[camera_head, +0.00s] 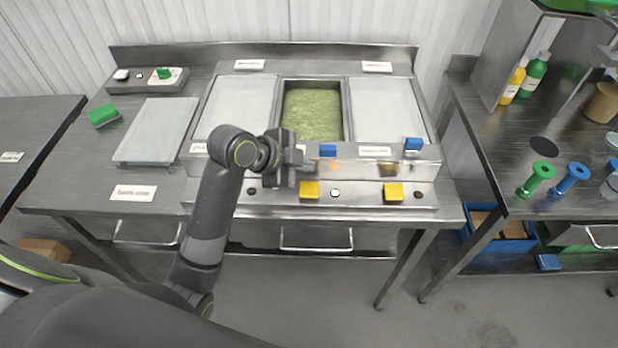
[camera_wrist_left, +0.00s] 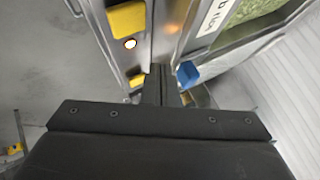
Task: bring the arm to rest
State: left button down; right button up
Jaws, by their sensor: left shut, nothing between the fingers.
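My left arm comes in from the left in the head view, and its left gripper (camera_head: 305,166) is at the front edge of the steel counter unit. The gripper is shut and empty, and its fingers also show in the left wrist view (camera_wrist_left: 160,85). It is close to a blue handle (camera_head: 327,151) and a yellow block (camera_head: 309,190). The wrist view shows a yellow block (camera_wrist_left: 127,18) and a blue handle (camera_wrist_left: 187,74) on either side of the fingers. I cannot tell whether the fingers touch anything. My right gripper is not in view.
An open well of green food (camera_head: 312,115) sits between two lidded wells (camera_head: 236,108) (camera_head: 386,108). A white board (camera_head: 156,131) and a green block (camera_head: 102,115) lie at left. A right-hand table (camera_head: 500,150) holds bottles and green and blue tools. The floor in front is clear.

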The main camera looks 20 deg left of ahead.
pick_arm(q)
jog(key=shift+r, duration=0.15)
dwell(0.4)
jog(key=s+a+f+n+g+y, duration=0.1)
jog(key=s+a+f+n+y, duration=0.1)
jog(key=s+a+f+n, duration=0.5)
jog(key=s+a+f+n+g+y, duration=0.1)
jog(key=s+a+n+y, duration=0.2)
jog(key=s, duration=0.9)
jog(key=s+a+f+n+g+y, duration=0.15)
jog(key=s+a+f+n, duration=0.25)
jog(key=s+n, duration=0.4)
notch_tip(320, 180, down, 27)
jog(key=s+a+g+b, duration=0.1)
jog(key=s+a+b, duration=0.1)
jog(key=s+d+f+g+b, duration=0.1)
jog(key=s+f, duration=1.3)
jog(key=f, duration=0.2)
jog(key=shift+s+d+f+m, duration=0.2)
jog(key=shift+s+f+m, duration=0.1)
jog(key=shift+m, duration=0.1)
jog(key=shift+g, duration=0.25)
